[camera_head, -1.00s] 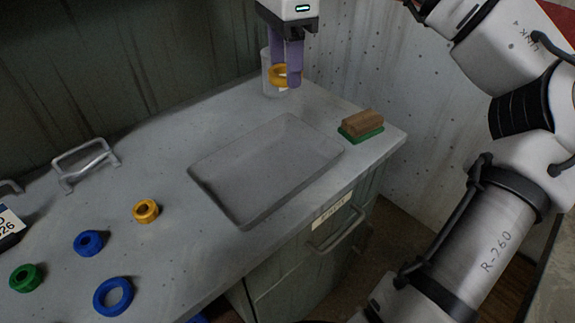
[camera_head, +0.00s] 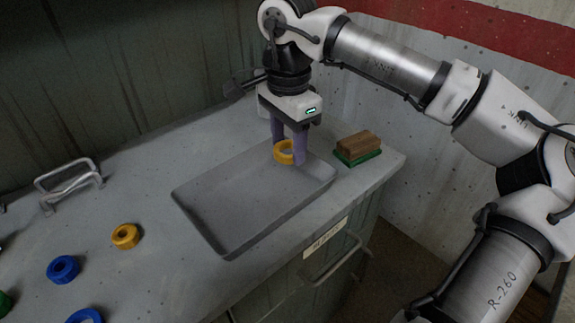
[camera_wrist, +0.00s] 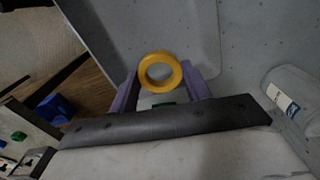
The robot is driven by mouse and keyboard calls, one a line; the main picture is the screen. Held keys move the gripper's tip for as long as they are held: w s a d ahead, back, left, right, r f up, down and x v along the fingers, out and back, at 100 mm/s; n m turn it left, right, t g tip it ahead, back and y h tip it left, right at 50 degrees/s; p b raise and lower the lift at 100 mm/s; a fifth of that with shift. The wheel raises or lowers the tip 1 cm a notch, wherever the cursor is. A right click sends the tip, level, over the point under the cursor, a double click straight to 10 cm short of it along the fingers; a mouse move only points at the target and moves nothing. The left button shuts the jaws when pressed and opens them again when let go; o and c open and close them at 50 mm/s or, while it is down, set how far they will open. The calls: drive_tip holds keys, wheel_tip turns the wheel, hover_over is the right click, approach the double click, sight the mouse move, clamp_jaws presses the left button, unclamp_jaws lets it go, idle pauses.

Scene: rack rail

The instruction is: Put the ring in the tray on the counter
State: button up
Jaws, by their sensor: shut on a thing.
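The shallow grey tray (camera_head: 235,212) lies on the counter and looks empty. My gripper (camera_head: 289,158) has its purple fingers shut on a yellow ring (camera_head: 279,153). The ring is over the tray's far right part, low in the picture; I cannot tell whether it touches the tray floor. In the wrist view the yellow ring (camera_wrist: 143,73) sits between the fingertips, with the grey tray (camera_wrist: 185,30) behind it. A second yellow ring (camera_head: 125,236) lies on the counter left of the tray.
A wooden brush (camera_head: 358,146) with a green base stands right of the tray. Blue rings (camera_head: 64,269) lie at the left, and a metal handle (camera_head: 70,184) stands behind them. A pale labelled container (camera_wrist: 293,95) shows in the wrist view.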

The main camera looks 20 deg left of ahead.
sight(288, 179)
drive_tip(key=shift+f, duration=2.9)
drive_tip(key=shift+f, duration=0.1)
drive_tip(key=o, duration=1)
wheel_tip(288, 179, up, 12)
drive_tip(key=shift+r, duration=0.15)
